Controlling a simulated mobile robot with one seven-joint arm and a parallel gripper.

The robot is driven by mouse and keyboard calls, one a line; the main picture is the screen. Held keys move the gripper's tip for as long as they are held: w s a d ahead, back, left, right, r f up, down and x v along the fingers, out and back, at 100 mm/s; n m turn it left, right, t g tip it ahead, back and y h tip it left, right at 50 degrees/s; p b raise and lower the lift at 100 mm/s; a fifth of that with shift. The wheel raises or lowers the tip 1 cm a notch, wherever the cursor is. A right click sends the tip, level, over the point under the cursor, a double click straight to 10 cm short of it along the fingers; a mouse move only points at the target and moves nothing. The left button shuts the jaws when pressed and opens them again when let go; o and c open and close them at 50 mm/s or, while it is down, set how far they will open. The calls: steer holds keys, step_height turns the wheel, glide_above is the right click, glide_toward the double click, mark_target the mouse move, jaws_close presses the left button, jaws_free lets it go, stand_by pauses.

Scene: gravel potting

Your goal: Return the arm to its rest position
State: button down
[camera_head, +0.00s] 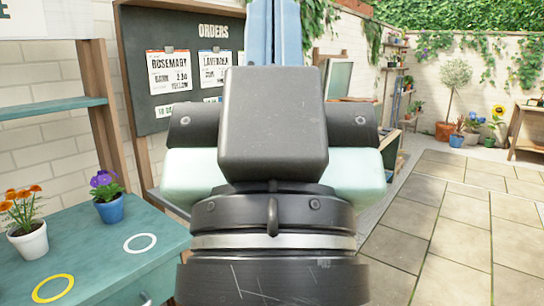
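My own arm (275,215) fills the middle of the head view, close to the camera. It shows as a black block with pale green sides above a ringed black joint. Two narrow blue upright pieces (272,30) rise behind the block to the top edge. I cannot tell whether they belong to my gripper. No fingertips can be made out clearly, and nothing held is visible. The arm hides the middle of the scene behind it.
At the left, a teal table (100,250) bears orange flowers in a white pot (28,243), purple flowers in a blue pot (109,209), a yellow ring (53,288) and a white ring (140,243). An orders board (140,50) stands behind. Paving (450,230) at right is clear.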

step_height(320, 180, up, 16)
steer(key=p, duration=1.3)
steer(key=shift+r+p, duration=0.15)
steer(key=shift+p, duration=0.25)
steer(key=shift+w+a, duration=0.1)
steer(key=shift+a, duration=0.1)
